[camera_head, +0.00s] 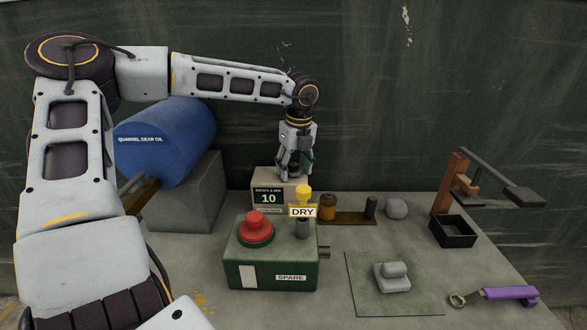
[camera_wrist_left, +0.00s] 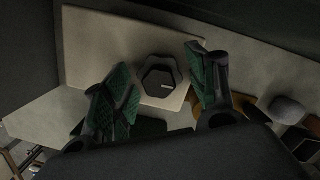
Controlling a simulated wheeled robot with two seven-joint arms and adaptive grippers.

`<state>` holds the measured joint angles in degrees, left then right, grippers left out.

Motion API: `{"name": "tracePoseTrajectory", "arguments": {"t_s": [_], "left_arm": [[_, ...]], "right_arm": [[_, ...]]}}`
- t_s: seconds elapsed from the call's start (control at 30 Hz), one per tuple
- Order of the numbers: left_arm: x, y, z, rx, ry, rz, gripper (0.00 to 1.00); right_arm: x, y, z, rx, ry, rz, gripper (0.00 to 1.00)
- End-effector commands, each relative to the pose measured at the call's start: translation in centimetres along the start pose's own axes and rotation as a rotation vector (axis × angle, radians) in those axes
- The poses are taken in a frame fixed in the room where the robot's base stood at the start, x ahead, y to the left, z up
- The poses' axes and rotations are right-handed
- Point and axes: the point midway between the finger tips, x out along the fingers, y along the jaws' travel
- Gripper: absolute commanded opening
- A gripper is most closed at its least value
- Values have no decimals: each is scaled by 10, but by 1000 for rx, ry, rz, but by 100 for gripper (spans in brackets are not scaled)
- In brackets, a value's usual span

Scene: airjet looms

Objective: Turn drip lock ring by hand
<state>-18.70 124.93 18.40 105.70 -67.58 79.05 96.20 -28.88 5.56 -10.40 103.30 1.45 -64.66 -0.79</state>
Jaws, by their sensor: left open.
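A dark hexagonal piece (camera_wrist_left: 160,82), which looks like the drip lock ring, sits on the pale top of a box in the left wrist view. The same box (camera_head: 268,197) stands at the back of the bench in the head view, with a display reading 10. My left gripper (camera_head: 294,170) points down just above this box and hides the ring in the head view. In the left wrist view its green-padded fingers (camera_wrist_left: 158,66) are spread apart, one on each side of the ring, with nothing between them held. My right gripper is out of view.
A blue gear oil drum (camera_head: 168,140) is at left. A grey part (camera_head: 392,277) lies on a mat, beside a purple-handled tool (camera_head: 505,294) and a black tray (camera_head: 453,232).

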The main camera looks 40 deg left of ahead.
Motion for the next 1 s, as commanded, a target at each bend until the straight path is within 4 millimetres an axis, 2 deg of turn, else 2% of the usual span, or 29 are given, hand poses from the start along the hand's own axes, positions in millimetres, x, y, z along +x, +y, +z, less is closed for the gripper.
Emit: {"name": "tracePoseTrajectory", "arguments": {"t_s": [0.77, 1.0], "left_arm": [[2, 0, 0, 0, 0, 1, 57], [3, 0, 0, 0, 0, 0, 29]], "right_arm": [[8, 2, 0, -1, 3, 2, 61], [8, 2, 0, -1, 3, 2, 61]]}}
